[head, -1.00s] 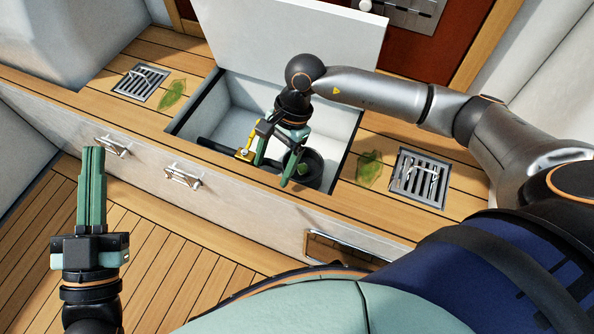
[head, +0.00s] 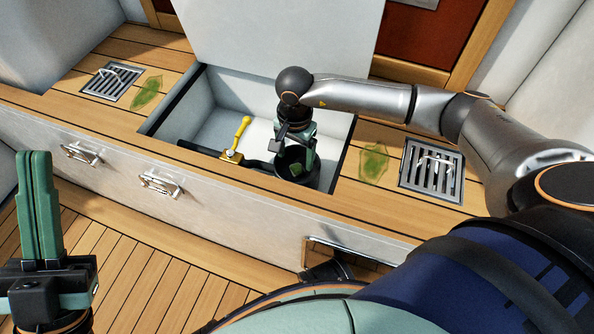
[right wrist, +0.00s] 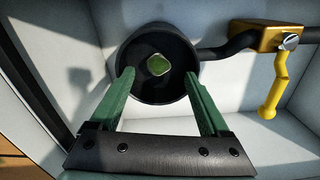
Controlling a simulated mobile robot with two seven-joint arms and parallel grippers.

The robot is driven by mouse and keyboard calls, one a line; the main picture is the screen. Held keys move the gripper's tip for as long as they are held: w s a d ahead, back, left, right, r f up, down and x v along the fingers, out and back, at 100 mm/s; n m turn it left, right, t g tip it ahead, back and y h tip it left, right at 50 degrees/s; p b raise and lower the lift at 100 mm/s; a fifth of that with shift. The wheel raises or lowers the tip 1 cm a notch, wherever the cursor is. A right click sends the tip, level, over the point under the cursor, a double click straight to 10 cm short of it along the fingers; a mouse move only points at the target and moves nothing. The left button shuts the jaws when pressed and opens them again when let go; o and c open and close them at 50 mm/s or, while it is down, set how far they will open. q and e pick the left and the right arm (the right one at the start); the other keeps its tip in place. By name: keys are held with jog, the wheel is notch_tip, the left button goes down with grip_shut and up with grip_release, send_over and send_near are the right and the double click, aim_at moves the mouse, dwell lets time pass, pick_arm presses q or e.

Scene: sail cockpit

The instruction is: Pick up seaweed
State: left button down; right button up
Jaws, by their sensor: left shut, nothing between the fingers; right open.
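A green seaweed piece (head: 296,169) lies inside a round black strainer pot (head: 312,180) in the open locker. It also shows in the right wrist view (right wrist: 158,65), at the pot's bottom. A second seaweed piece (head: 146,92) lies flat on the wooden bench by the left vent. A third (head: 373,163) lies on the bench right of the locker. My right gripper (right wrist: 158,77) is open and empty over the pot, its fingers on either side of the seaweed in the picture. Contact with the pot is unclear. My left gripper (head: 34,156) is shut and empty at the far left.
A yellow-handled valve (head: 239,135) on a black pipe stands beside the pot. The locker's raised white lid (head: 280,40) is behind. Metal vents (head: 110,84) and (head: 432,171) are set in the bench. Drawer handles (head: 160,183) project from its front.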

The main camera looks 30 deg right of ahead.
aim_at(297, 167)
notch_tip(297, 167, down, 5)
jog(key=shift+d+f+b, duration=0.1)
jog(key=shift+d+b, duration=0.05)
jog(key=shift+b, duration=1.05)
grip_shut()
